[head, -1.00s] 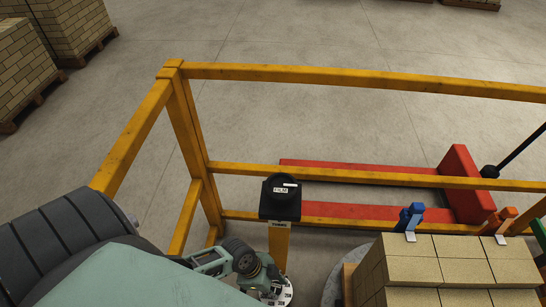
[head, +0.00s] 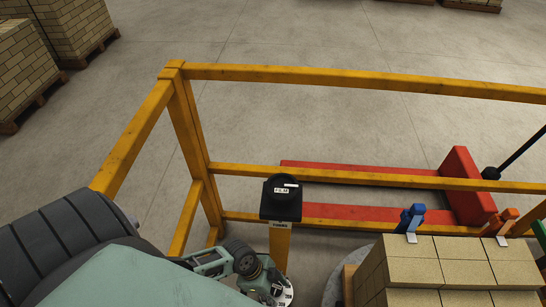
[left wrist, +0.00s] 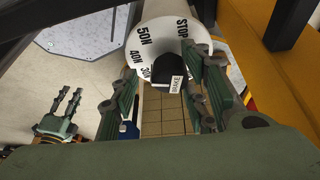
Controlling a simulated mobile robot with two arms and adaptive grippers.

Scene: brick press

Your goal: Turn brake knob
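The brake knob (left wrist: 171,72) is black with a white "BRAKE" label. It sits on a white round dial (left wrist: 150,42) marked STOP, 50N, 40N and 30N. In the left wrist view my left gripper (left wrist: 168,72) has one finger on each side of the knob, with gaps visible between fingers and knob. In the head view the left gripper (head: 264,281) is over the dial (head: 288,295), low beside the yellow post, and covers most of it. My right gripper (left wrist: 66,104) appears at the left of the left wrist view, its fingers apart and empty.
Yellow rails (head: 360,78) fence the area. A brick stack (head: 440,272) with blue (head: 411,219) and orange clamps stands at right. A red pallet jack (head: 465,180) lies behind the rails.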

